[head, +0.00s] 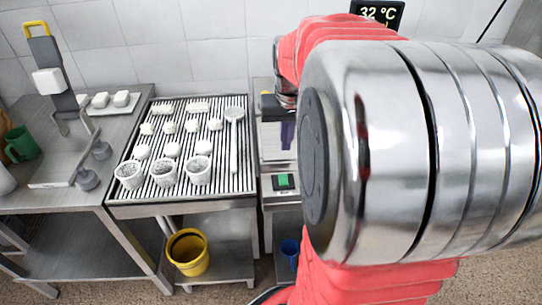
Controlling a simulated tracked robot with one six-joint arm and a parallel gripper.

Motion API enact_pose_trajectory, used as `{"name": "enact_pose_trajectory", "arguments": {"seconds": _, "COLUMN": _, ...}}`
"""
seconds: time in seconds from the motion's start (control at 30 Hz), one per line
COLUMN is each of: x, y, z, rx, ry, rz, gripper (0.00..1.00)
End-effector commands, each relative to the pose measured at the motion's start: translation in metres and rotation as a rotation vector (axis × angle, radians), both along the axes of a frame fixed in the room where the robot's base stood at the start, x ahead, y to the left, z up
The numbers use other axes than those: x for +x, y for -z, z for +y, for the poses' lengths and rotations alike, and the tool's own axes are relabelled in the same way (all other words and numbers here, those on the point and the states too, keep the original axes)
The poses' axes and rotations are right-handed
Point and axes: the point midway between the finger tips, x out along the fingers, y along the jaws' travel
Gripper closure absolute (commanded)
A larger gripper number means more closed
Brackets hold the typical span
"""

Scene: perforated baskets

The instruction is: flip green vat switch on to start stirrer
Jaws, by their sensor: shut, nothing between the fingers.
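The green switch (284,180) is a green rocker in a black housing on the front of the metal stand, right of the draining table. From here I cannot tell its on or off position. My gripper (288,146) is partly in view behind my large arm link, its dark purple fingers shut and pointing down. It is empty and appears above and behind the switch, apart from it. The vat (275,150) on the stand shows only as a narrow strip; my arm hides the rest, and the stirrer cannot be made out.
The ribbed draining table (240,185) holds white cheeses, several perforated baskets (163,172) and a white ladle (234,140). A press (55,85) and green mug (22,145) stand left. A yellow bucket (188,252) and blue cup (290,248) are below. A display (378,14) reads 32 °C.

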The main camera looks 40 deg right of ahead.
Motion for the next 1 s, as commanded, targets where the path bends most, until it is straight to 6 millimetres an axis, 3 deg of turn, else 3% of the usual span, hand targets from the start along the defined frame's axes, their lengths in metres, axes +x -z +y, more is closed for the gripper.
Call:
{"name": "enact_pose_trajectory", "arguments": {"seconds": 0.27, "x": 0.003, "y": 0.019, "z": -0.001, "rx": 0.002, "ry": -0.001, "rz": 0.003, "gripper": 1.0}}
{"name": "enact_pose_trajectory", "arguments": {"seconds": 1.0, "x": 0.018, "y": 0.126, "z": -0.011, "rx": 0.001, "ry": -0.002, "rz": 0.002, "gripper": 1.0}}
